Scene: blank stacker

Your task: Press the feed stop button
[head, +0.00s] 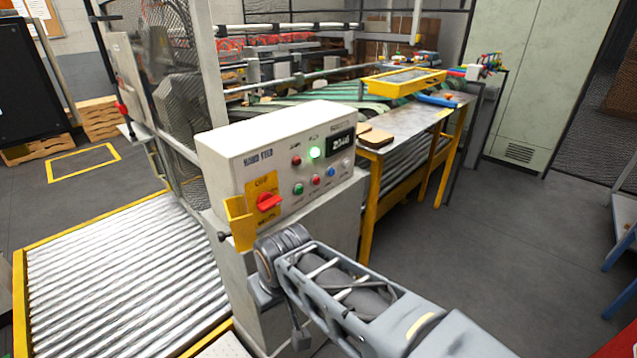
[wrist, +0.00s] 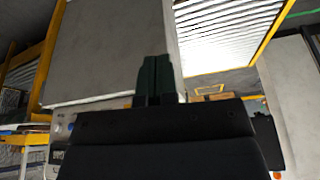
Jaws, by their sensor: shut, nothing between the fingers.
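The control box (head: 240,152) is white, with a sloped face and labels too small to read. Its lower row holds a green button (head: 298,188), a red button (head: 316,180) and a blue button (head: 331,172). Which one is the feed stop button I cannot tell by label; the red one is plain to see and uncovered. In the head view my arm's wrist is below the box front; the fingers are not clearly visible.
A roller conveyor (head: 110,270) lies left; a yellow-legged table (head: 415,125) stands behind right. Open floor (head: 480,240) lies to the right.

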